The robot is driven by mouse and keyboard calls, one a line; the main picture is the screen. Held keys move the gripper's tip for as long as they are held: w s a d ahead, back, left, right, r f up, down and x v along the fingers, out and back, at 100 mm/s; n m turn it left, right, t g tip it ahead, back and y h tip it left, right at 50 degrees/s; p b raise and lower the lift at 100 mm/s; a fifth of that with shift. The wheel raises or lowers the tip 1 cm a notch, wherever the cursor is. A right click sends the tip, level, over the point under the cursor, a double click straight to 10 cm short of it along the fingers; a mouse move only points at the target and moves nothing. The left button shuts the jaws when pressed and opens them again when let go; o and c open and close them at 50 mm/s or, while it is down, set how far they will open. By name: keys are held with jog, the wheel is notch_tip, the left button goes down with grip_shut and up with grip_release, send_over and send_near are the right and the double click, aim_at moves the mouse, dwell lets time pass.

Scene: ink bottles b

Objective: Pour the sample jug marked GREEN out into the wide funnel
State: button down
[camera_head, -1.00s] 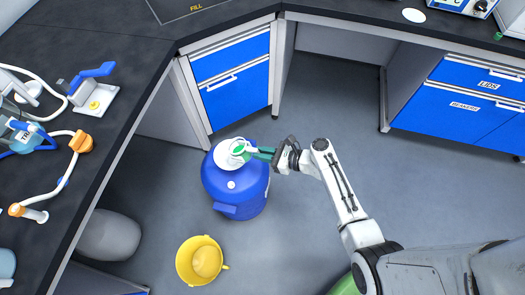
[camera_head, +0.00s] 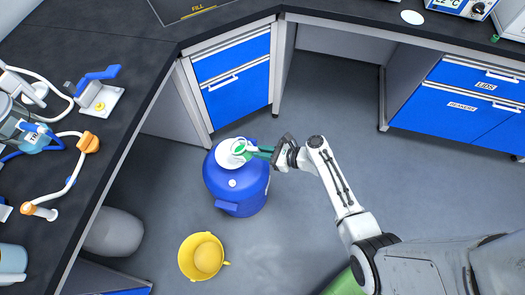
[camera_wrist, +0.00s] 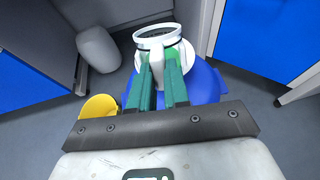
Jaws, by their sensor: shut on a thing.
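My gripper (camera_head: 256,152) is shut on the handle of a white jug (camera_head: 239,148) with green showing on it. The jug is above the white wide funnel (camera_head: 224,158), which sits on top of a blue drum (camera_head: 237,187) on the floor. In the wrist view my gripper (camera_wrist: 160,78) has green fingers on both sides of the jug's handle. The jug's round rim (camera_wrist: 154,32) faces away from me, and the jug looks tilted. It hides much of the funnel. I cannot see any stream or read a marking on the jug.
A yellow bucket (camera_head: 201,257) stands on the floor in front of the drum. A grey rounded bin (camera_head: 113,233) is under the left bench (camera_head: 88,170), which bears lab equipment. Blue drawers (camera_head: 232,75) stand behind the drum. The floor to the right is clear.

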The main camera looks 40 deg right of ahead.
aim_at(252, 148)
jog(key=shift+w+a+r+g+p, duration=0.15)
jog(key=shift+r+g+p, duration=0.45)
jog(key=shift+p, duration=1)
jog(key=shift+w+r+h+p, duration=0.15)
jog(key=shift+r+h+p, duration=0.2)
jog(key=shift+p, duration=0.75)
jog(key=shift+w+r+g+p, duration=0.1)
jog(key=shift+r+g+p, duration=0.1)
jog(key=shift+g+p, duration=0.45)
jog(key=shift+f+h+p, duration=0.1)
jog(key=shift+h+p, duration=0.15)
jog(key=shift+p, duration=0.1)
jog(key=shift+a, duration=0.1)
jog(key=shift+w+r+p, duration=0.1)
jog(key=shift+r+p, duration=0.2)
jog(key=shift+p, duration=0.35)
jog(key=shift+w+a+r+g+p, duration=0.1)
jog(key=shift+g+p, duration=0.15)
jog(key=shift+p, duration=0.25)
